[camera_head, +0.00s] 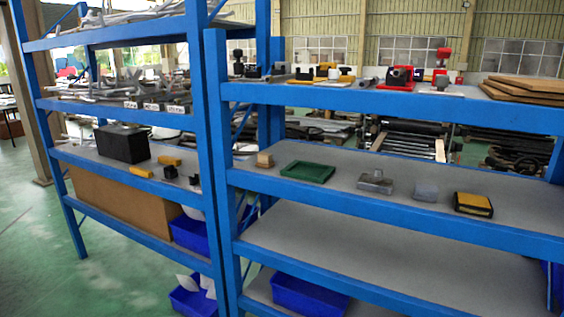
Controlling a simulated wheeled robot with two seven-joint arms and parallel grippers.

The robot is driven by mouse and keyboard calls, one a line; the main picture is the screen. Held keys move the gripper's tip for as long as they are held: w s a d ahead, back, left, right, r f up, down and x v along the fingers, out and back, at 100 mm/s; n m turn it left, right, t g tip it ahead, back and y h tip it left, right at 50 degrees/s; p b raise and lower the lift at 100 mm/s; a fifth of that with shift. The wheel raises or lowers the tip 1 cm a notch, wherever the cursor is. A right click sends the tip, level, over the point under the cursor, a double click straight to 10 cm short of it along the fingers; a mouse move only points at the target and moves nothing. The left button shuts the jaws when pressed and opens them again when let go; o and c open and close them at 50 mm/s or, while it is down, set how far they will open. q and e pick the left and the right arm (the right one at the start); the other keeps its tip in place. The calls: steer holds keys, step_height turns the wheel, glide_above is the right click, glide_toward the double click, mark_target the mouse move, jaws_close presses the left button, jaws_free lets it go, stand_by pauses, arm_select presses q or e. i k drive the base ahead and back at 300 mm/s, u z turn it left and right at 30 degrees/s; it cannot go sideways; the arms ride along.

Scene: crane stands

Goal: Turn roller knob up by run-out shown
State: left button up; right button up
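Neither of my grippers is in view. I cannot pick out a roller knob or a run-out reading for certain. On the right rack's top shelf stand several small devices, among them a red and dark device (401,77) and a red-topped piece (443,66). They are too small to make out in detail. On the shelf below, from left to right, are a tan block (264,160), a green tray (306,178), a grey metal block (375,182), a plain grey block (426,191) and a black and yellow box (473,204).
Blue uprights (218,150) and beams frame two racks. The left rack holds a black box (122,144), small yellow pieces and rods. Brown boards (525,89) lie at the top right. A blue bin (308,294) sits low. Green floor (40,260) is clear at left.

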mark_target(442, 82)
steer(key=u, duration=0.15)
steer(key=k, duration=0.9)
steer(key=z, duration=1.2)
steer(key=i, duration=1.15)
steer(key=u, duration=0.6)
